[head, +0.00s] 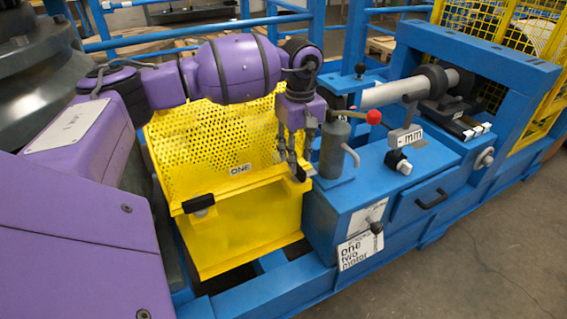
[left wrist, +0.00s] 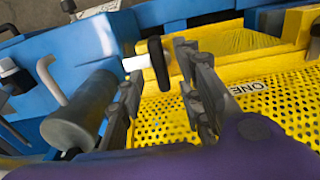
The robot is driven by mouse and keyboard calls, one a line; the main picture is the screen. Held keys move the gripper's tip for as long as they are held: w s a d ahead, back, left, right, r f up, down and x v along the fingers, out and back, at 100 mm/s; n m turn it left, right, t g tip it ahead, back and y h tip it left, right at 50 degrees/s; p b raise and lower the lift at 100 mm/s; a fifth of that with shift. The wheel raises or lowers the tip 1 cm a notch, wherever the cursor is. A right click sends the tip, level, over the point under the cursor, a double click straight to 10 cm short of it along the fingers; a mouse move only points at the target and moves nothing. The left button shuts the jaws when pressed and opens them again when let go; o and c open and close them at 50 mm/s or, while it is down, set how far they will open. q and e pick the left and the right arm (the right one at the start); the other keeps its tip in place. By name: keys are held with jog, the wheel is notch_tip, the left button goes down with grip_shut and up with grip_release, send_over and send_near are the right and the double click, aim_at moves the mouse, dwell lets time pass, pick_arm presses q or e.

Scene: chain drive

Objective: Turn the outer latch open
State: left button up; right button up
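A yellow perforated guard (head: 215,150) labelled ONE has two dark latch-like pieces along its front edge. One black piece (head: 199,203) is at the left front corner. The other (head: 300,173) is at the right front corner, close under my left gripper (head: 298,158). No label tells which is the outer latch. In the left wrist view the right-corner piece is a black bar (left wrist: 159,62) with a pale stub, standing between the spread fingertips of my left gripper (left wrist: 157,64). The gripper is open; contact cannot be told. My right gripper is not in view.
A grey cylinder (head: 334,148) with a bent lever and a red-knobbed rod stands just right of my left gripper. Open floor (head: 490,250) lies at the right front.

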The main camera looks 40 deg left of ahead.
aim_at(298, 165)
pick_arm(q)
notch_tip(298, 165, up, 8)
jog(key=shift+r, duration=0.15)
dwell(0.6)
